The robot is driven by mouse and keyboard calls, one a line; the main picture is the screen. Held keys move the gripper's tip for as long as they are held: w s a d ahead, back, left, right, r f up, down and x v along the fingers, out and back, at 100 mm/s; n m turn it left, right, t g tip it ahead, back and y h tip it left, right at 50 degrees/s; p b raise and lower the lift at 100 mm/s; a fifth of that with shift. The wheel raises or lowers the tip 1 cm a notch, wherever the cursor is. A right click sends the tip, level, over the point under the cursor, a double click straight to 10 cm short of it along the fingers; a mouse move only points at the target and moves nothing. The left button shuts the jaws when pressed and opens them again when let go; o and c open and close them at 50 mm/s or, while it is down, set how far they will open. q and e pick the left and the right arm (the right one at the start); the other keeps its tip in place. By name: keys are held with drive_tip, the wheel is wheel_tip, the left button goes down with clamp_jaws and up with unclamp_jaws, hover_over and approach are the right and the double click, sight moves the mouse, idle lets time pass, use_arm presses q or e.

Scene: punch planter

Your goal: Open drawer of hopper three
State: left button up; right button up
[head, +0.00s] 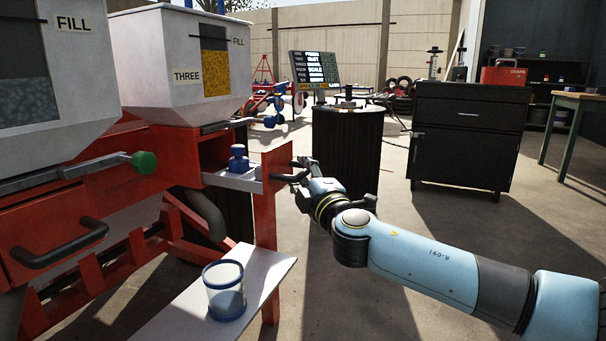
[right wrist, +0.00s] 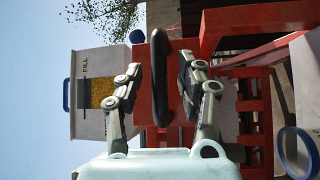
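Hopper three (head: 190,45) is a white bin labelled THREE on a red frame. Below it, its drawer (head: 232,181) stands pulled out, showing a light tray with a blue-capped bottle (head: 238,158) in it. The red drawer front (head: 277,160) faces my right gripper (head: 294,176). In the right wrist view, the dark drawer handle (right wrist: 159,78) runs between the two fingers of this gripper (right wrist: 160,85). The fingers are apart, with a visible gap on each side of the handle. My left gripper is not in view.
A white shelf (head: 180,318) with a clear blue-rimmed cup (head: 224,291) is below the drawer. A neighbouring hopper (head: 50,85) with a closed red drawer (head: 50,235) is at left. A black barrel (head: 347,155) and black cabinet (head: 465,135) stand behind. Floor between is clear.

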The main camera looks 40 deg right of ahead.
drive_tip(key=v, duration=1.1)
drive_tip(key=shift+s, duration=0.35)
drive_tip(key=shift+a+f, duration=0.1)
